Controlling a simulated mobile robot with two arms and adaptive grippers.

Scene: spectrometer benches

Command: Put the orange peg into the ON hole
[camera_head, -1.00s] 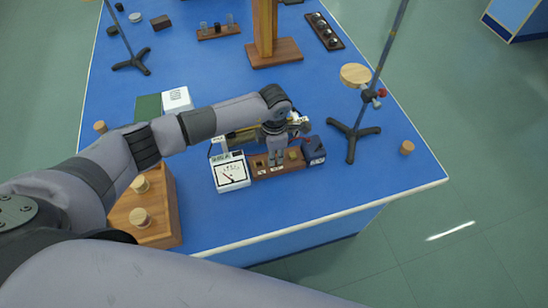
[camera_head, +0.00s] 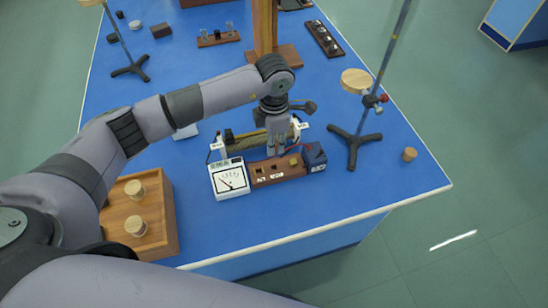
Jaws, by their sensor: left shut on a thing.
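A dark brown peg board (camera_head: 262,182) lies near the front edge of the blue table, with small dark holes and white labels too small to read. My left gripper (camera_head: 275,153) points down just above the middle of the board. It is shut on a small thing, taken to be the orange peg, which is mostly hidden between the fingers. A yellowish knob (camera_head: 294,162) sits on the right part of the board, to the right of the fingers. My right gripper is not in view.
A white meter (camera_head: 229,180) stands left of the board, and a dark blue box (camera_head: 315,157) stands right of it. A coil apparatus (camera_head: 246,140) is behind. A tripod stand (camera_head: 354,143) is to the right. A wooden tray (camera_head: 165,225) with cylinders is front left.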

